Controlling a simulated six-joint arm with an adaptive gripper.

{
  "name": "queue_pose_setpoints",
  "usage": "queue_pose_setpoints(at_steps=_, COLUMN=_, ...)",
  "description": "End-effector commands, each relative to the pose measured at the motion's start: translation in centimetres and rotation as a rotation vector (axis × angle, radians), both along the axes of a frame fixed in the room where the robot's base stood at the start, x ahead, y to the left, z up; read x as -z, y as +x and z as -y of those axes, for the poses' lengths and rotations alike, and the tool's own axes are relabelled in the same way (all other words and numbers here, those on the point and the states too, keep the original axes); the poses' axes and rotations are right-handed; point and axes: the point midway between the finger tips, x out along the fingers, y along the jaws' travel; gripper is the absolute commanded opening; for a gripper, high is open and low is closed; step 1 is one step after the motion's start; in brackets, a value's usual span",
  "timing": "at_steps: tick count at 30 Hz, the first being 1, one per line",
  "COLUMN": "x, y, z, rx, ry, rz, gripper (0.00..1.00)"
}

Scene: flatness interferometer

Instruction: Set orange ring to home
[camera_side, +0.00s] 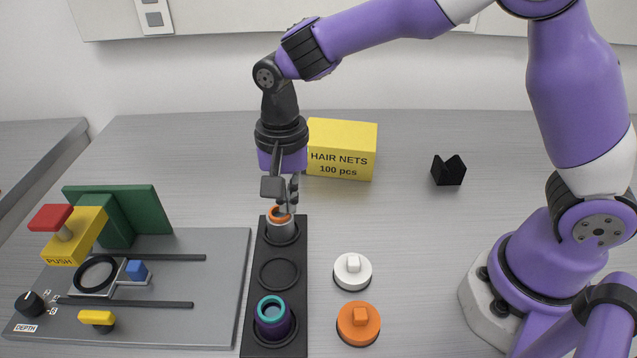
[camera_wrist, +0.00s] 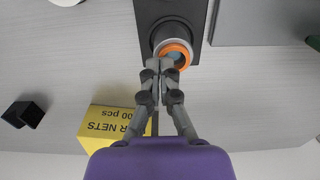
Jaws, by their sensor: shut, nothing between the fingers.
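The orange ring (camera_side: 274,215) sits around the top of a grey cylinder (camera_side: 280,230) in the far slot of a black rack (camera_side: 246,322). It also shows in the wrist view (camera_wrist: 187,51), partly covered by my fingers. My gripper (camera_side: 289,207) is shut and empty, with its fingertips at the ring's near edge in the wrist view (camera_wrist: 161,68). I cannot tell whether the fingertips touch the ring. Any home mark on the ring is too small to see.
The rack's middle slot (camera_side: 280,272) is empty; a purple cylinder with a teal ring (camera_side: 271,310) stands in the near slot. White (camera_side: 352,270) and orange (camera_side: 358,323) knobbed caps lie right. A grey control panel (camera_side: 190,335) is left. A yellow box (camera_side: 345,140) stands behind.

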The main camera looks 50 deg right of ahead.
Motion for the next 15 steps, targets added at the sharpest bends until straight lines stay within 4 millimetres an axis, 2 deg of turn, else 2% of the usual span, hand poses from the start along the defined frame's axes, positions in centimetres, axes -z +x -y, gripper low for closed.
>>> queue_pose_setpoints(at_steps=11, x=0.3, y=0.0, z=0.0, rx=0.000, ry=0.000, rz=0.000, gripper=0.00)
queue_pose_setpoints(at_steps=15, x=1.7, y=-0.1, z=0.0, rx=0.000, ry=-0.001, rz=-0.004, gripper=0.00)
